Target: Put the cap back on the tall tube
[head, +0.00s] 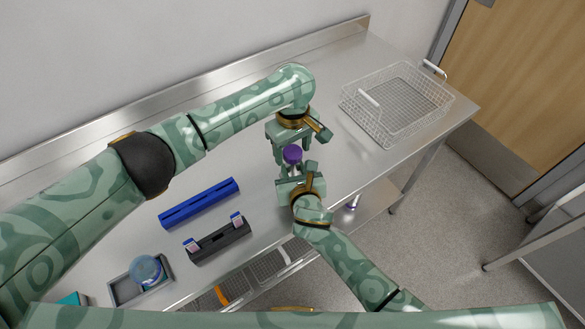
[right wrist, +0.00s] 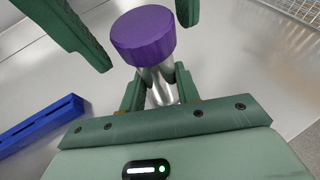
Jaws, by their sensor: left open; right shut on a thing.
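The purple cap (head: 292,154) sits on top of the tall tube, between my two grippers near the middle of the bench. In the right wrist view the cap (right wrist: 143,37) covers the upper end of the clear, shiny tube (right wrist: 160,86). I cannot tell whether it is fully seated. My right gripper (right wrist: 158,92) is shut on the tube below the cap; it also shows in the head view (head: 297,176). My left gripper (head: 289,142) is open, its fingers apart on either side of the cap with gaps visible. The tube's lower end is hidden.
A blue rack (head: 199,203) and a black holder (head: 217,243) with small blue-and-white pieces lie to the left. A grey tray (head: 124,291) holds a blue round container (head: 147,270). A wire basket (head: 397,104) stands at right; bench space before it is clear.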

